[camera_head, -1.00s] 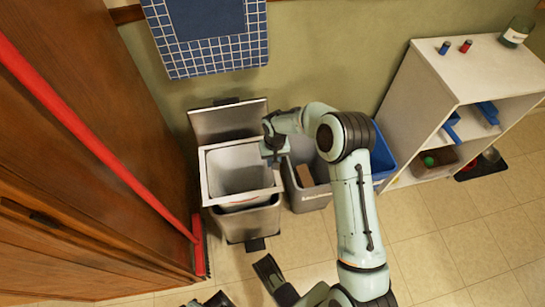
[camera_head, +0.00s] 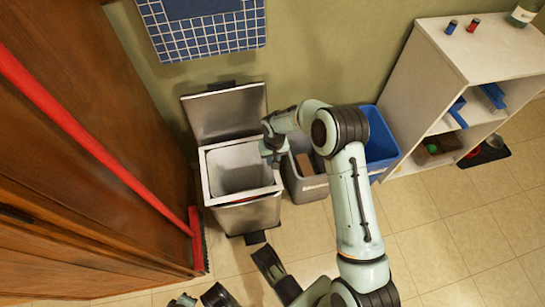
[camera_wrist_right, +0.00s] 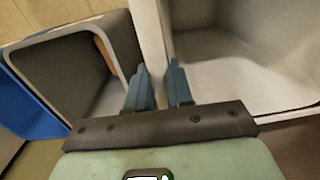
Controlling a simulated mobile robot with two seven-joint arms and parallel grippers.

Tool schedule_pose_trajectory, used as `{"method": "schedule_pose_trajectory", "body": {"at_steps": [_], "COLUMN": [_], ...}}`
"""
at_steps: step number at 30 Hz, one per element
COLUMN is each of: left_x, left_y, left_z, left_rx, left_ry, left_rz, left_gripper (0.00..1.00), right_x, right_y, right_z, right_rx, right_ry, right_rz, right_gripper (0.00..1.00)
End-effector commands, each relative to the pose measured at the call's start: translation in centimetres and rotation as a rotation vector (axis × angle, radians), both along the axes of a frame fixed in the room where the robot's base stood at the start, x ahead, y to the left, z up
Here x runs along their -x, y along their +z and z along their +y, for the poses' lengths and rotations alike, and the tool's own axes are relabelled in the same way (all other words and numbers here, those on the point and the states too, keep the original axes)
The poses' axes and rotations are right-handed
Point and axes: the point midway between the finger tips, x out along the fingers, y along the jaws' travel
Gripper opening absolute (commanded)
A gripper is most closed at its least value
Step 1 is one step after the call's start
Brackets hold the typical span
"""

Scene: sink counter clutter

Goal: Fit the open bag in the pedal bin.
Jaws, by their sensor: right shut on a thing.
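The pedal bin (camera_head: 251,216) is a steel box on the floor beside the wooden cabinet. Its lid (camera_head: 226,113) stands open at the back. The open bag (camera_head: 206,181) is pale with a stiff square rim. It sits over the bin mouth, with its lower part hidden inside the bin. I cannot tell whether its rim rests on the bin's edge. My right gripper (camera_head: 276,158) is shut on the right side of the bag's rim. In the right wrist view, the gripper (camera_wrist_right: 160,88) pinches the white rim, with the bag's hollow inside (camera_wrist_right: 245,60) to the right.
A grey bin (camera_head: 309,189) and a blue bin (camera_head: 384,150) stand close on the right. A red-handled broom (camera_head: 95,140) leans along the cabinet (camera_head: 70,190) on the left. A white shelf (camera_head: 470,60) is at right. The front-right tiled floor is clear.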

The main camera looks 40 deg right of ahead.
Motion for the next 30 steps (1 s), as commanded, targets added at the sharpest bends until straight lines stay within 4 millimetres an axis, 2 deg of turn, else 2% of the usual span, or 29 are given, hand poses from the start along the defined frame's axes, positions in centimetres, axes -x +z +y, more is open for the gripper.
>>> {"method": "schedule_pose_trajectory", "body": {"at_steps": [5, 6, 8, 9, 17, 20, 25, 30], "left_x": [0.0, 0.0, 0.0, 0.0, 0.0, -0.2, -1.6, -0.4], "left_y": [0.0, 0.0, 0.0, 0.0, 0.0, 0.3, 1.9, 3.0], "left_z": [0.0, 0.0, 0.0, 0.0, 0.0, -0.1, -0.3, -1.1], "left_rx": [0.0, 0.0, 0.0, 0.0, 0.0, 0.001, -0.002, 0.016], "left_ry": [0.0, 0.0, 0.0, 0.0, 0.0, -0.001, -0.003, -0.017], "left_rz": [0.0, 0.0, 0.001, 0.001, 0.0, -0.007, -0.055, -0.026], "left_gripper": [0.0, 0.0, 0.0, 0.0, 0.0, 0.0, 0.0, 0.0], "right_x": [0.0, 0.0, 0.0, 0.0, 0.0, 0.0, 0.0, 0.1], "right_y": [0.0, 0.0, 0.0, 0.0, 0.1, 0.7, 3.6, 7.7], "right_z": [0.0, 0.0, 0.0, 0.0, 0.0, 0.0, -0.1, -0.2], "right_rx": [0.0, 0.0, 0.0, 0.0, 0.0, 0.0, 0.001, 0.001], "right_ry": [0.0, 0.0, 0.0, 0.0, 0.0, 0.0, -0.001, 0.0], "right_rz": [0.0, 0.0, 0.0, 0.0, 0.001, 0.0, -0.003, -0.004], "right_gripper": [0.0, 0.28, 0.47, 0.51, 0.51, 0.51, 0.51, 0.51]}}
